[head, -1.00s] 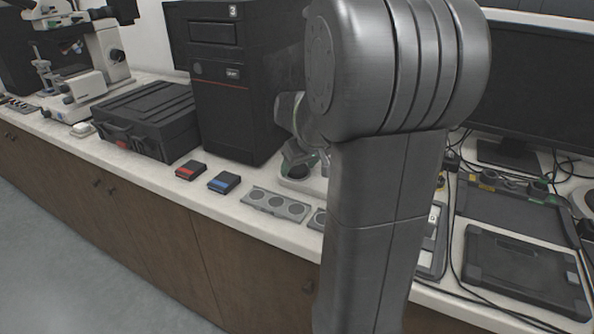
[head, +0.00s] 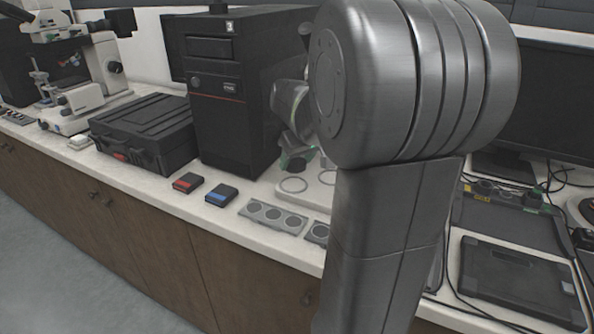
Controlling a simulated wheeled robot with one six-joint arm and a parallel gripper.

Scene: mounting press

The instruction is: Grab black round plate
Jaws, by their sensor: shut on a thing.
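My gripper (head: 298,157) shows past the left side of my large grey arm link, in front of the black tower. Its greenish fingers are low over a pale plate with round recesses. It is shut on a small dark thing between the fingers, taken to be the black round plate (head: 299,164). Only a little of this dark piece shows, and its full shape is too small to tell. The pale plate (head: 318,190) lies on the counter, with a ringed recess in view below the gripper. My arm hides its right part.
The black tower (head: 225,100) stands close behind my gripper. A grey strip with round recesses (head: 272,216), a blue box (head: 221,194) and a red box (head: 187,182) lie near the counter's front edge. A black case (head: 145,130) is farther left. Cables and a monitor (head: 545,110) are at right.

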